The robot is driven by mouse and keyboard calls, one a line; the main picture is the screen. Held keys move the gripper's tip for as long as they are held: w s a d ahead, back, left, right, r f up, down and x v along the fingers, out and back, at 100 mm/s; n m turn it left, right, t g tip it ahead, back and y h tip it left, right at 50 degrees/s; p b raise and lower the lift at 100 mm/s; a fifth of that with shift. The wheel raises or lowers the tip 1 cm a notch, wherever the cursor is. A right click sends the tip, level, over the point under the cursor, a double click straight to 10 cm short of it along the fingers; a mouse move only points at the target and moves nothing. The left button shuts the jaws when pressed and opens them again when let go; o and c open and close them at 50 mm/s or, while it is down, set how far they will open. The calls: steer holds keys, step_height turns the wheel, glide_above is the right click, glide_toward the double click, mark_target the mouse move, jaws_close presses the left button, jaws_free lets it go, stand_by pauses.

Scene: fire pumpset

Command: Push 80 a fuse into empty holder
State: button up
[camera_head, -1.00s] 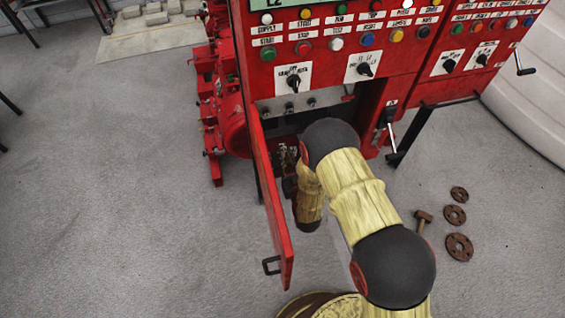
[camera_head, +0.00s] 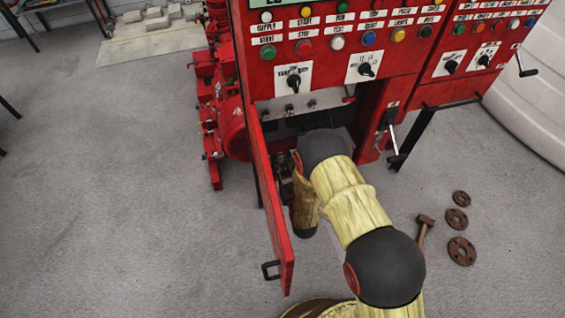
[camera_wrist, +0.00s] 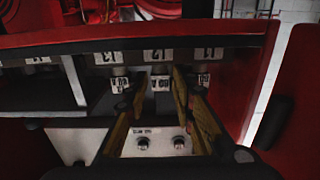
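My gripper (camera_wrist: 163,88) reaches into the open cabinet in the wrist view, with its two yellowish fingers apart. A fuse with an 80 A tag (camera_wrist: 160,83) shows between the fingertips, below the upside-down L2 label. I cannot tell whether the fingers touch it. Similar tagged fuses stand on either side, one (camera_wrist: 120,83) under L3 and one (camera_wrist: 203,79) under L1, partly behind a finger. No clearly empty holder shows.
The red cabinet door (camera_head: 273,215) stands open left of my arm. The red control panel (camera_head: 330,75) is above. A white plate with studs (camera_wrist: 158,141) shows between my fingers. A hammer (camera_head: 424,226) and flanges (camera_head: 461,250) lie on the floor at right.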

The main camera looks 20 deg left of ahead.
steer(key=p+v, duration=0.3)
steer(key=v, duration=0.9)
steer(key=w+d+r+m+g+h, duration=0.1)
steer(key=w+d+r+m+h, duration=0.15)
steer(key=w+r, duration=0.9)
steer(key=d+r+m+g+h, duration=0.1)
steer(key=d+r+h, duration=0.1)
steer(key=d+r, duration=0.5)
steer(key=d+r+g+h, duration=0.2)
steer(key=d+r, duration=0.2)
steer(key=r, duration=0.6)
steer(key=s+d+r+m+g+h, duration=0.1)
steer(key=s+d+r, duration=0.35)
steer(key=s, duration=0.25)
steer(key=s+d+r+g+h, duration=0.1)
steer(key=s+d+r, duration=0.35)
steer(key=s, duration=0.25)
steer(key=s+d+r+m+g, duration=0.1)
steer(key=s+d+r+g, duration=0.15)
steer(key=s+d, duration=0.35)
steer(key=s+d+r, duration=0.1)
steer(key=s+d, duration=0.1)
steer(key=s, duration=0.9)
steer(key=shift+s+r+m+g+h, duration=0.25)
steer(key=shift+s+m+g+h, duration=0.15)
steer(key=shift+m+g+h, duration=0.05)
